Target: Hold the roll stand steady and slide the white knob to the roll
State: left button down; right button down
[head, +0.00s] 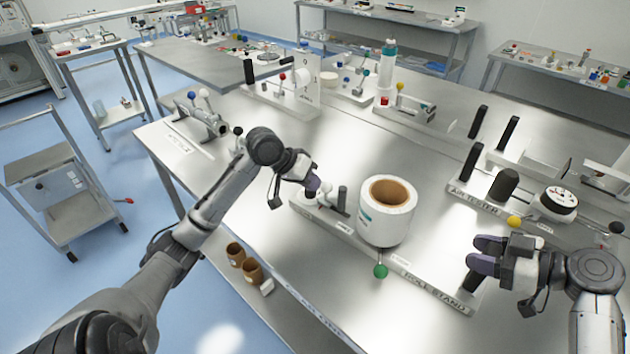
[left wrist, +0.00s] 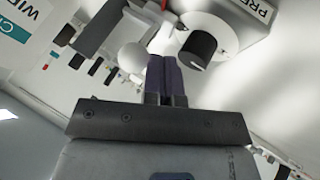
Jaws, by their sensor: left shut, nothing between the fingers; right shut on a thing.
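The roll stand (head: 432,287) is a long metal base on the table, labelled at its right end. It carries a large white roll (head: 375,228) with a brown core, and a green knob (head: 380,271) stands in front. My left gripper (head: 313,188) is shut and empty at the stand's left end. The white knob (head: 326,187) is right by its fingertips; it shows beside the shut fingers (left wrist: 163,75) as a white ball (left wrist: 132,56) in the left wrist view. I cannot tell whether they touch. My right gripper (head: 480,255) is shut on the stand's black handle (head: 473,282) at the right end.
A black post (head: 342,198) stands between the left gripper and the roll. The air tester (head: 480,200) with black handles and a yellow knob (head: 514,221) lies behind my right gripper. Bare table lies behind the roll.

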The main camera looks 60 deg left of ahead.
pick_arm(q)
jog(key=d, duration=0.1)
jog(key=w+d, duration=0.1)
jog(key=d, duration=0.2)
jog(key=shift+w+d, duration=0.15)
jog(key=shift+w, duration=0.1)
pick_arm(e)
jog(key=shift+d+f, duration=0.1)
jog(key=shift+f, duration=0.6)
pick_arm(q)
jog(key=shift+d+f, duration=0.1)
jog(key=shift+d, duration=0.1)
jog(key=shift+s+a+f, duration=0.15)
jog(key=shift+s+a, duration=0.05)
jog(key=shift+a, duration=0.2)
jog(key=a, duration=0.1)
jog(key=s+a, duration=0.1)
jog(key=a, duration=0.1)
jog(key=shift+s+f, duration=0.15)
jog(key=shift+f, duration=0.05)
jog(key=v, duration=1)
pick_arm(e)
jog(key=shift+r, duration=0.4)
